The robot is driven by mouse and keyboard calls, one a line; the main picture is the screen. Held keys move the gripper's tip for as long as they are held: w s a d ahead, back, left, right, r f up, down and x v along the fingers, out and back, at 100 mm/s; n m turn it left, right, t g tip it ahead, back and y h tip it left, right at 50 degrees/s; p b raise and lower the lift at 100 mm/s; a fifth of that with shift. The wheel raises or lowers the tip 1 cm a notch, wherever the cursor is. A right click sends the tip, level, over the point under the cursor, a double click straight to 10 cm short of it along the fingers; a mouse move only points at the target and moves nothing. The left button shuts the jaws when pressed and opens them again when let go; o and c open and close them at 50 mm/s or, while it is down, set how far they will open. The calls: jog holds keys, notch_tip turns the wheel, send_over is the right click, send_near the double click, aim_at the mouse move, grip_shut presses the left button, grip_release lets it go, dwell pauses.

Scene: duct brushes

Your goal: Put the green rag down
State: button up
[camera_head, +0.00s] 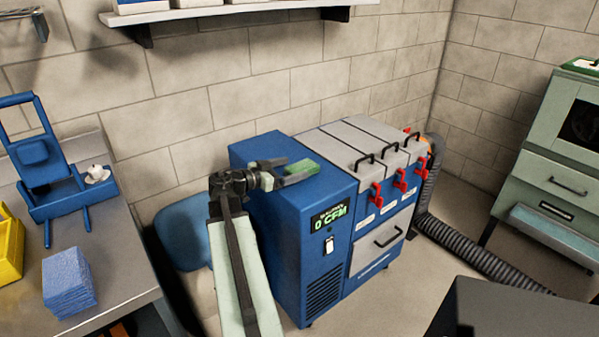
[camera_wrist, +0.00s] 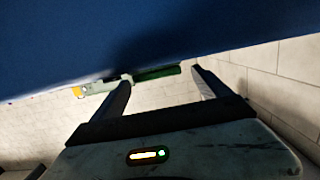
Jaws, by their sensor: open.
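The green rag (camera_head: 301,167) appears as a small folded green block at the top of the blue machine (camera_head: 262,150) in the head view. My gripper (camera_head: 294,168) is open at the rag, with its fingers pointing right over the machine top. In the wrist view, my open gripper (camera_wrist: 160,76) has a dark green strip, likely the rag (camera_wrist: 158,72), between and just beyond its fingertips, along the edge of a blue surface. I cannot tell whether the fingers touch the rag.
Grey lids with black handles (camera_head: 364,160) and red latches (camera_head: 376,195) adjoin the machine top on the right. A bench (camera_head: 115,265) at left holds a stack of blue cloths (camera_head: 69,282) and a yellow bin (camera_head: 8,245). A shelf (camera_head: 230,8) hangs above.

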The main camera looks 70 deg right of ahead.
aim_at(303, 165)
jog(key=x, duration=0.2)
jog(key=b+x, duration=0.1)
jog(key=x, duration=0.2)
jog(key=shift+f, duration=0.2)
jog(key=shift+w, duration=0.1)
jog(key=c, duration=1.6)
jog(key=shift+a, duration=0.1)
jog(key=shift+r, duration=0.15)
notch_tip(303, 165, up, 10)
jog(key=p, duration=1)
